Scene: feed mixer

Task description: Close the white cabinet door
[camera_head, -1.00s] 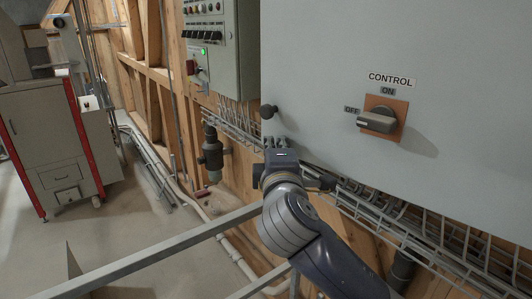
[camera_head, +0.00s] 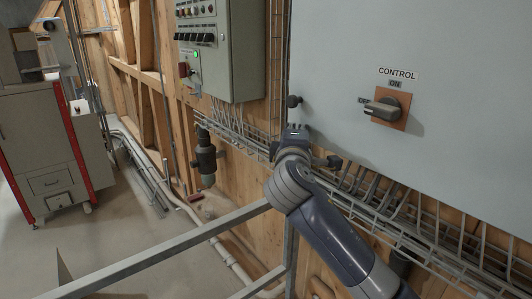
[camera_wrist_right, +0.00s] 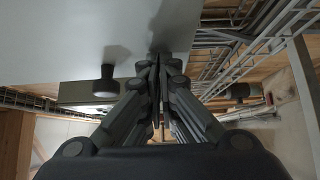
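The white cabinet door (camera_head: 345,60) is the large pale panel at the upper right of the head view. It carries a CONTROL switch (camera_head: 383,109) on an orange plate and a small dark knob (camera_head: 294,101) near its lower left edge. My right gripper (camera_head: 297,128) is just below that knob, near the door's bottom left corner. In the right wrist view the door (camera_wrist_right: 70,35) fills the upper left, with the knob (camera_wrist_right: 105,82) left of the fingers. The fingers are together and hold nothing visible; contact with the door is unclear. My left gripper is out of view.
A grey control box (camera_head: 220,50) with a lit green button hangs on the wooden wall to the left. Wire cable trays (camera_head: 430,222) run below the door. A metal rail (camera_head: 170,248) crosses the lower foreground. A grey and red machine (camera_head: 45,145) stands at far left.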

